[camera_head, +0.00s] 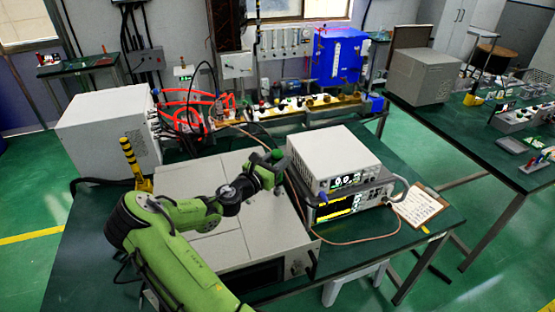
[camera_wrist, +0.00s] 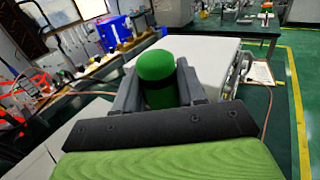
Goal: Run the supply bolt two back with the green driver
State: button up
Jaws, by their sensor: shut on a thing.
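My gripper (camera_wrist: 160,88) is shut on the green driver (camera_wrist: 156,66), whose rounded green handle with a dark band shows between the two grey fingers in the wrist view. In the head view the green driver (camera_head: 278,154) shows only as a small green end at my gripper (camera_head: 271,162). My gripper is above the large grey box, just left of the stacked instruments. The driver's shaft and tip are hidden. I cannot make out the supply bolts in either view.
The large grey box (camera_head: 215,247) fills the table's middle. Stacked instruments (camera_head: 332,158) stand right of my gripper, with a copper-coloured cable (camera_head: 355,241) beside them. A white box (camera_head: 110,128) with red cables (camera_head: 180,98) stands behind left. A clipboard (camera_head: 418,207) lies at the table's right.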

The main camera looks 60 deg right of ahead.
jog(key=shift+a+f, duration=0.1)
jog(key=shift+f, duration=0.45)
dwell(0.5)
jog(key=shift+s+r+p, duration=0.1)
jog(key=shift+p, duration=0.2)
dwell(0.8)
jog(key=shift+r+p, duration=0.95)
jog(key=shift+p, duration=0.1)
notch_tip(320, 180, up, 8)
jog(key=p, duration=0.7)
jog(key=shift+f, duration=0.2)
